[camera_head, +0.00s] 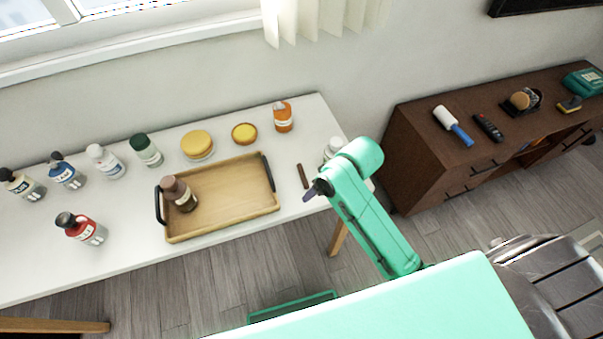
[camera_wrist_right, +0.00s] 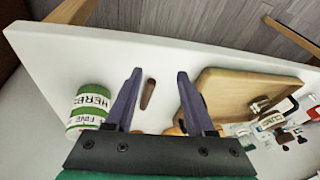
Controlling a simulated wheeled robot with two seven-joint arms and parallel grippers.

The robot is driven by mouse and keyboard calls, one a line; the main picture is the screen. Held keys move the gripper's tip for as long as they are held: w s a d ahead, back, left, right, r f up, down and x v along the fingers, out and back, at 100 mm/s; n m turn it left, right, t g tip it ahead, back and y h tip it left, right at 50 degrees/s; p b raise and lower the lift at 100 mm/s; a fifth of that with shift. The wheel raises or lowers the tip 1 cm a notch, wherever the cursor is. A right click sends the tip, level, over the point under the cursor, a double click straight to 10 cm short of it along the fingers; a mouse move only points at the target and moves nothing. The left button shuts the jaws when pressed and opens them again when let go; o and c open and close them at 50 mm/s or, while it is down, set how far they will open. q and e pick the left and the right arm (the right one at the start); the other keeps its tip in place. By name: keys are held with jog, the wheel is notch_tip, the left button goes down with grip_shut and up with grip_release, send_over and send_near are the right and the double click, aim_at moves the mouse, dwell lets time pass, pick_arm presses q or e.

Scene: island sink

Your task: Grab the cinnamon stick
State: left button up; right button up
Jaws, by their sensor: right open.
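The cinnamon stick (camera_head: 303,176) is a short brown stick lying on the white table, right of the wooden tray. In the right wrist view the cinnamon stick (camera_wrist_right: 148,94) shows between the two fingers, nearer the left one. My right gripper (camera_head: 314,191) is just right of and in front of the stick in the head view. In the wrist view my right gripper (camera_wrist_right: 158,75) is open, with nothing held between its dark fingers. The height of the fingers above the table is hard to tell. My left gripper is not in view.
The wooden tray (camera_head: 235,206) with a brown bottle (camera_head: 179,194) stands left of the stick. A herbs jar (camera_wrist_right: 89,107) stands close to the left finger. An orange jar (camera_head: 283,117), yellow-topped containers and several bottles line the table.

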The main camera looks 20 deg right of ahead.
jog(key=w+a+r+g, duration=0.1)
jog(key=w+a+r, duration=0.3)
jog(key=w+r, duration=0.1)
notch_tip(320, 180, up, 6)
jog(key=m+g+h, duration=0.2)
jog(key=h, duration=0.1)
send_over(303, 175)
notch_tip(303, 175, down, 14)
jog(key=shift+f+p, duration=0.1)
jog(key=shift+p, duration=0.6)
grip_shut()
